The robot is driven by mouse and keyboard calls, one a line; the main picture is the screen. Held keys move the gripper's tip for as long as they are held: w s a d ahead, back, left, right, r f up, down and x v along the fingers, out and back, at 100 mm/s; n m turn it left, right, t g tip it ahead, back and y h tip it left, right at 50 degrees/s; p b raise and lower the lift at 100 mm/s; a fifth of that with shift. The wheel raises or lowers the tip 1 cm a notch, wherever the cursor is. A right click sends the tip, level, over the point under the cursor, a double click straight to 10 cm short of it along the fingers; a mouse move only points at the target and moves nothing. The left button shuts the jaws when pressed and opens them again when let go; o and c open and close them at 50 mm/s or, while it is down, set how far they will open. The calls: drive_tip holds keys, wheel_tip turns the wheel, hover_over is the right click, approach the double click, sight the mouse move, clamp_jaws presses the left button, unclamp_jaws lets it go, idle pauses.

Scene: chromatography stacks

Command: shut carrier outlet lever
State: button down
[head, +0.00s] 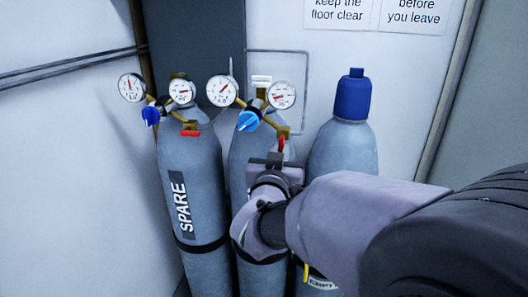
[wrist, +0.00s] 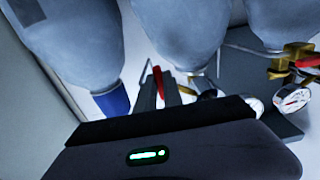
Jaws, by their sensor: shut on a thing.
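The red outlet lever (head: 281,144) sits on the brass fitting (head: 282,131) of the middle cylinder's regulator. It stands roughly upright in the head view, with its lower end hidden by my gripper. My gripper (head: 276,158) is at this lever, in front of the middle cylinder's shoulder. In the wrist view, the red lever (wrist: 157,79) shows between the two dark fingertips of my gripper (wrist: 161,88), which are shut on it. The middle cylinder (head: 243,160) is partly covered by my arm, and any label on it is hidden.
The SPARE cylinder (head: 185,160) stands at left with its own regulator and a horizontal red lever (head: 190,133). A cylinder with a blue cap (head: 352,95) stands close at right, partly behind my arm. Gauges (head: 282,95) and a blue knob (head: 248,121) sit just above my gripper.

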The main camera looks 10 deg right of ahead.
drive_tip(key=c, duration=1.5)
unclamp_jaws()
drive_tip(key=b+v, duration=0.1)
drive_tip(key=v, duration=1.6)
drive_tip(key=shift+s, duration=0.2)
drive_tip(key=s+a+f+n+g+y, duration=0.1)
drive_tip(key=s+a+f+g+y, duration=0.25)
drive_tip(key=y, duration=0.55)
drive_tip(key=s+d+f+g, duration=0.2)
drive_tip(key=s+f, duration=0.1)
drive_tip(key=s, duration=0.1)
drive_tip(key=s+d+f+m+g+h, duration=0.1)
drive_tip(key=s+d+f+g, duration=0.1)
drive_tip(key=s+f+g, duration=0.1)
drive_tip(key=s+d+f+g, duration=0.3)
drive_tip(key=s, duration=0.2)
drive_tip(key=shift+m, duration=0.3)
